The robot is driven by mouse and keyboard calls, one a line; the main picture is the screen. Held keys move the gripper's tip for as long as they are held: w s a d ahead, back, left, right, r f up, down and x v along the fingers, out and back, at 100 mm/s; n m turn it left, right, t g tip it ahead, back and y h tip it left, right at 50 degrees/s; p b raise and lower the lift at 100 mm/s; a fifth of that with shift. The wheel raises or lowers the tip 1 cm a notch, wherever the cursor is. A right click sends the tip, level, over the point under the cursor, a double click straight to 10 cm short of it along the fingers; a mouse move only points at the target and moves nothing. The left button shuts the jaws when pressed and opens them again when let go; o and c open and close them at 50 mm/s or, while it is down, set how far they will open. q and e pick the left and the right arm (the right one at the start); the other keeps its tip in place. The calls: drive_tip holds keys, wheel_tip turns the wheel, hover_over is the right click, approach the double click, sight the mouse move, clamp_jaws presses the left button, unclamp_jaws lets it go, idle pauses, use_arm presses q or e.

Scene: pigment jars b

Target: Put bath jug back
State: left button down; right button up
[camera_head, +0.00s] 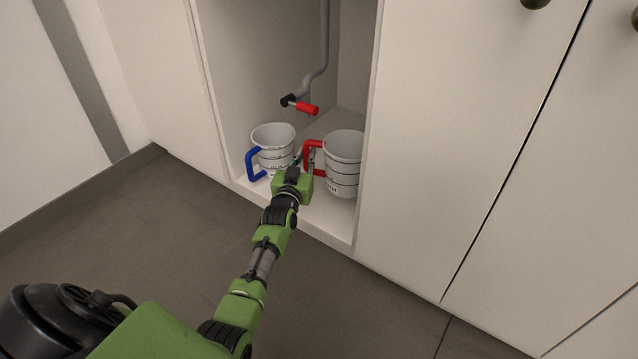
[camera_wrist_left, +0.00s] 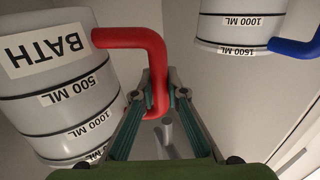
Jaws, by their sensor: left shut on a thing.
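The bath jug (camera_head: 344,165) is a white measuring jug with a red handle, in the open cabinet on the right side. Its label reads BATH in the left wrist view (camera_wrist_left: 50,50), where it appears turned over. My left gripper (camera_head: 309,160) is shut on the red handle (camera_wrist_left: 150,45), with its two fingers (camera_wrist_left: 159,92) on either side of the lower part. The jug is upright at the cabinet floor; I cannot tell whether its base touches. My right gripper is not in view.
A second white jug (camera_head: 273,146) with a blue handle (camera_head: 250,166) stands to the left in the cabinet. A grey pipe (camera_head: 324,45) and a red-handled valve (camera_head: 306,108) hang above. Cabinet side walls and the closed door (camera_head: 450,130) on the right bound the space.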

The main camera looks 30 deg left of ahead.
use_arm(q)
wheel_tip(320, 180, down, 8)
drive_tip(key=b, duration=0.5)
drive_tip(key=shift+r, duration=0.35)
drive_tip(key=c, duration=2)
unclamp_jaws()
